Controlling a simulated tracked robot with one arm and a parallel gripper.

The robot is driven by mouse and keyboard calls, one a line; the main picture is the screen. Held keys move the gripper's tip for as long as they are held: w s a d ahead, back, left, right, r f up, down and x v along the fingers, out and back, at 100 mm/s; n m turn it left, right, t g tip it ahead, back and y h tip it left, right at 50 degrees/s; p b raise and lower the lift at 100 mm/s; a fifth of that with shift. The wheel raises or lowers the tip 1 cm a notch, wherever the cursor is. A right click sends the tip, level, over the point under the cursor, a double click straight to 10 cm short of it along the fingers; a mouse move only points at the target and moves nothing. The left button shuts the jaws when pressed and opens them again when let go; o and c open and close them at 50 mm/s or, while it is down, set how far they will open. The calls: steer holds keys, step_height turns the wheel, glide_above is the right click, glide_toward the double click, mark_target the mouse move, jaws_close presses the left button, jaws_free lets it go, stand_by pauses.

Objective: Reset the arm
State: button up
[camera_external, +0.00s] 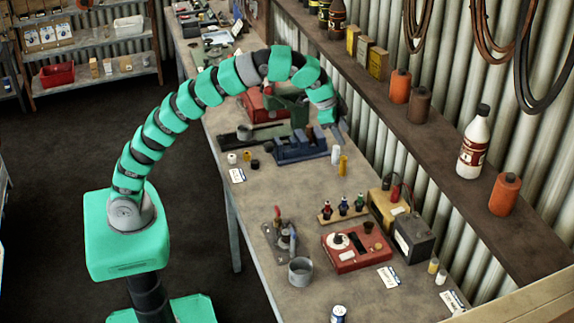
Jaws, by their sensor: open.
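My arm (212,87) is teal with dark joints. It rises from my teal base at the left and arches over the workbench (270,196). My gripper (339,133) hangs at the arm's far end, pointing down over the bench's wall side, just right of a blue holder (300,147). The gripper is open. Its fingertips are small and dark here, and I see nothing held between them. I cannot tell how high they are above the bench.
Yellow and white cylinders (343,166) stand below the gripper. A red device (357,247), a battery (411,237) and a grey cup (301,271) occupy the near bench. A wall shelf (443,140) with bottles runs along the right. The dark floor at left is open.

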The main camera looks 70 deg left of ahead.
steer(key=s+a+r+n+t+b, duration=0.2)
steer(key=s+a+r+n+t, duration=0.35)
steer(key=a+r, duration=0.9)
steer(key=s+a+r+t+b, duration=0.1)
steer(key=s+a+r+t, duration=0.15)
steer(key=s, duration=0.25)
steer(key=s+a+r+n+t+y, duration=0.1)
steer(key=s+a+r, duration=0.25)
steer(key=s, duration=0.25)
steer(key=s+a+r+t+b, duration=0.1)
steer(key=s+a+r+t, duration=0.1)
steer(key=s+r, duration=0.25)
step_height(320, 180, down, 29)
steer(key=b, duration=2.7)
steer(key=shift+d+r, duration=0.15)
steer(key=shift+r, duration=0.05)
steer(key=shift+s, duration=0.1)
